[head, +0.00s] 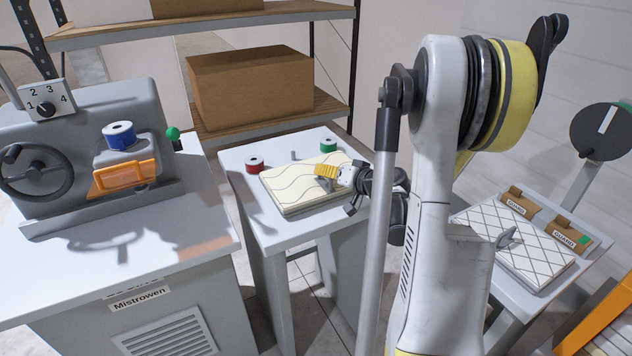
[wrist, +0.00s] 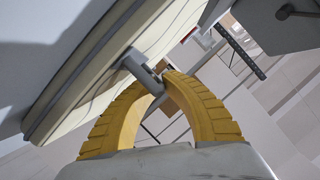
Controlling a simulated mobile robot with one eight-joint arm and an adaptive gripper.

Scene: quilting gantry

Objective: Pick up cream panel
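The cream panel (head: 300,190), marked with wavy lines, lies flat on the middle table. It fills the left of the wrist view (wrist: 75,85) as a slanted pale slab. A grey handle (wrist: 140,68) stands out from its face. My gripper (head: 322,172) is over the panel's right part. In the wrist view its yellow fingers (wrist: 160,84) curve inward, and their tips close on the end of the grey handle. I see no clear gap between panel and table.
A red spool (head: 254,163) and a green spool (head: 328,146) stand at the middle table's back. A white quilted panel (head: 520,250) with a grey handle lies on the right table near two brown guard blocks. A grey machine (head: 80,150) stands left. A shelf with boxes is behind.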

